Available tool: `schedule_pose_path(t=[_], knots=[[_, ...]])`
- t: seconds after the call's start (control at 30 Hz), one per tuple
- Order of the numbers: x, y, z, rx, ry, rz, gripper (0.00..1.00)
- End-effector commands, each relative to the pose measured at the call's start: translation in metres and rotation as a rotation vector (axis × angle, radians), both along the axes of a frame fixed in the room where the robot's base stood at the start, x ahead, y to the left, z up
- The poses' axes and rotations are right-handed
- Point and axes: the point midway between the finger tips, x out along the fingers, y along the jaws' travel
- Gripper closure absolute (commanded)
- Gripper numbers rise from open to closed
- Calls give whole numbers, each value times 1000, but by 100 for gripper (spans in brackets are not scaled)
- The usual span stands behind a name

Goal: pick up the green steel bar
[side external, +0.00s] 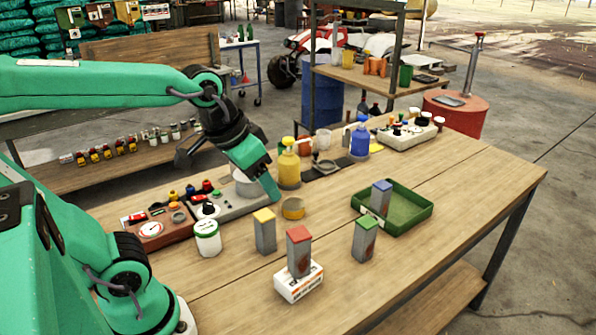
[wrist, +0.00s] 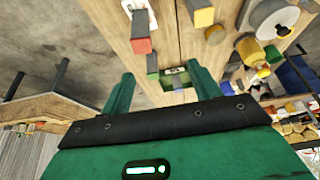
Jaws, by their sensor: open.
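The green steel bar (side external: 366,240) is a grey upright block with a green top. It stands on the bench in front of the green tray, right of the red-topped bar. In the wrist view the green-topped bar (wrist: 152,66) shows small, between my finger tips. My gripper (side external: 271,189) is open and empty, above the back left of the bench near the yellow bottle, well apart from the bar. Its two green fingers (wrist: 162,80) show spread in the wrist view; in the side view they overlap.
A red-topped bar (side external: 299,252) stands on a white box (side external: 299,283). A yellow-topped bar (side external: 265,231) and a white jar (side external: 207,238) stand left. A blue-topped bar (side external: 381,197) is in the green tray (side external: 411,222). Bottles and control boxes line the back. The right front is clear.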

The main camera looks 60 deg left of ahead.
Motion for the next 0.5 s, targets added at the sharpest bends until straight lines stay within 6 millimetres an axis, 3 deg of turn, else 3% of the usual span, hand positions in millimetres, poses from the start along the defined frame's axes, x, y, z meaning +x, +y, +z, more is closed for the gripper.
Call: schedule_pose_path(t=[0.5], knots=[[94, -16, -6, -6, 159, -6, 38]])
